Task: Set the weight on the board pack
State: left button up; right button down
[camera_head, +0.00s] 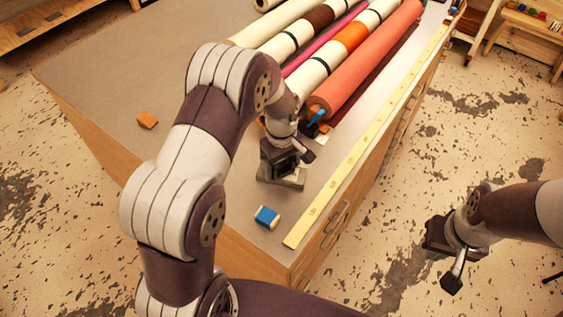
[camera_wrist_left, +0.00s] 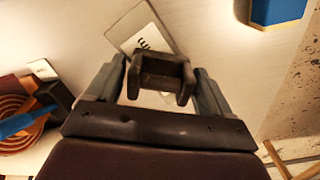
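My left gripper (camera_head: 283,163) is low over the table's near part, pointing down. In the left wrist view its two fingers (camera_wrist_left: 160,85) stand at either side of a dark bracket-like piece (camera_wrist_left: 160,72), which looks like the weight's handle. A pale grey plate with a dark-lettered label (camera_wrist_left: 145,35) shows beyond it; the gripper hides the rest. I cannot tell whether the weight is lifted or resting. I cannot surely pick out the board pack; a small blue block with cream sides (camera_head: 267,216) lies nearby. My right gripper (camera_head: 437,238) is off the table's right side, its fingers unclear.
Several long rolls, including a salmon one (camera_head: 372,55), lie across the table's far part. A blue-handled tool (camera_head: 317,116) is at the salmon roll's near end. A yellow ruler strip (camera_head: 345,180) runs along the right edge.

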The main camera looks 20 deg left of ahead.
aim_at(281, 162)
pick_arm(q)
jog(key=shift+o, duration=0.5)
jog(key=shift+w+r, duration=0.1)
jog(key=shift+r, duration=0.45)
notch_tip(281, 162, up, 11)
jog(key=b, duration=0.1)
jog(key=s+f+m+t, duration=0.1)
jog(key=s+f+m, duration=0.1)
jog(key=s+m, duration=0.8)
jog(key=s, duration=0.6)
jog(key=shift+s+d+f, duration=0.15)
jog(key=shift+s+f, duration=0.1)
jog(key=shift+f, duration=0.15)
